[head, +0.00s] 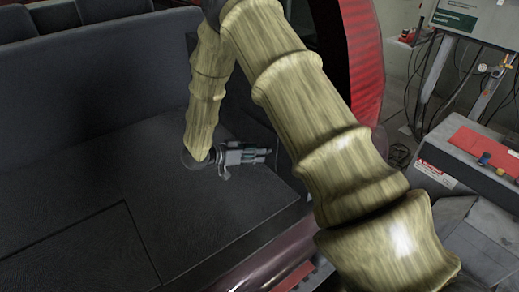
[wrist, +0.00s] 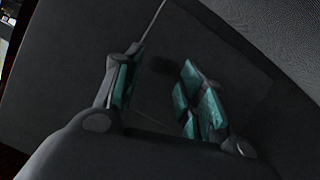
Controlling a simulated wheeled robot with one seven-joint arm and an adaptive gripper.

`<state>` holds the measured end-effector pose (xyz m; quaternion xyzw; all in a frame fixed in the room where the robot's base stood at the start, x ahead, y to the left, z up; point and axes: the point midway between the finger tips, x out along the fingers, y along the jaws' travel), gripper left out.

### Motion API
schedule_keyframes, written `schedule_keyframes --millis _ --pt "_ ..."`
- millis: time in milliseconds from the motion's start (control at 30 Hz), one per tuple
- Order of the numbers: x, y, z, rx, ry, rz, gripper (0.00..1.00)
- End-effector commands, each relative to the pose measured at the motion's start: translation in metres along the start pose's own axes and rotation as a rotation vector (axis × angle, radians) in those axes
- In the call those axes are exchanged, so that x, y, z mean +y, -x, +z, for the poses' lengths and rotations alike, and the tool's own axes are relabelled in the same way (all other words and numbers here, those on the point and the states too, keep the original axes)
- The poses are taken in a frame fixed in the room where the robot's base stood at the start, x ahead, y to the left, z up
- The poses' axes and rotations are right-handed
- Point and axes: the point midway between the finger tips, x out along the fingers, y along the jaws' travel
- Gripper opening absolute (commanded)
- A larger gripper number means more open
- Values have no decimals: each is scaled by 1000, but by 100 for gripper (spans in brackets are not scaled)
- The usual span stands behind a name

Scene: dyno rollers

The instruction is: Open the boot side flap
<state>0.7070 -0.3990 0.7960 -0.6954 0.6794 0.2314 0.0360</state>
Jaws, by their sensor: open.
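My gripper (head: 266,155) is inside the car boot in the head view, low over the dark boot floor and pointing right toward the boot's side wall. In the wrist view my gripper (wrist: 162,60) is open, its two teal-padded fingers apart with nothing held between them. Beyond the fingers is a dark grey panel with thin seam lines, which looks like the boot side flap (wrist: 215,48). A darker oval patch, a recess or shadow, shows between the fingertips. I cannot tell whether the fingers touch the panel. In the head view my arm hides the side wall and flap.
The boot floor (head: 75,190) is flat, dark and clear, with seat backs (head: 100,65) behind it. A red rear light (head: 362,55) and the dark red sill (head: 275,262) border the opening. Grey equipment with a red top (head: 472,150) stands outside at right.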

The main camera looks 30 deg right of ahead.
Motion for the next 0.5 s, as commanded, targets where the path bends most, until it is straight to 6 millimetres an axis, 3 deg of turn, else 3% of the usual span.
schedule_keyframes --millis 200,500 --pt "0 -21 -1 1 -1 1 40" --pt "-2 -27 -1 1 1 -1 40"
